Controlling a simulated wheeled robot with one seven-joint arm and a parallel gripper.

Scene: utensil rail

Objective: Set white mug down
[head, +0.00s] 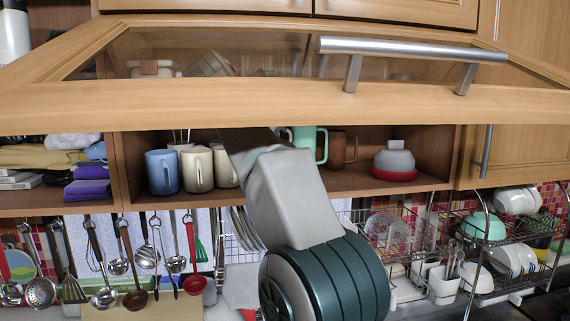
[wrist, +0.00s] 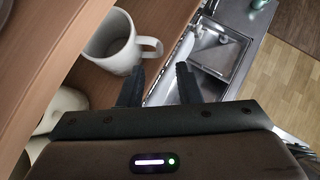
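A white mug (wrist: 118,60) shows in the wrist view, on the wooden shelf just beyond my fingertips. Its open top faces the camera and its handle points right. My gripper (wrist: 160,72) has its two dark fingers apart, with a gap between them and nothing clearly held. The handle lies just past the left fingertip; I cannot tell whether they touch. In the head view my arm hides the gripper's fingers. Pale cream mugs (head: 197,169) stand on the shelf left of my arm; I cannot tell which, if any, is the wrist-view mug.
The shelf (head: 258,190) also holds a blue mug (head: 162,172), a teal mug (head: 321,146), a brown mug (head: 338,149) and a grey-and-red bowl (head: 394,161). A raised glass-fronted cabinet door (head: 230,106) hangs above. Utensils hang below. A sink (wrist: 215,50) lies below right in the wrist view.

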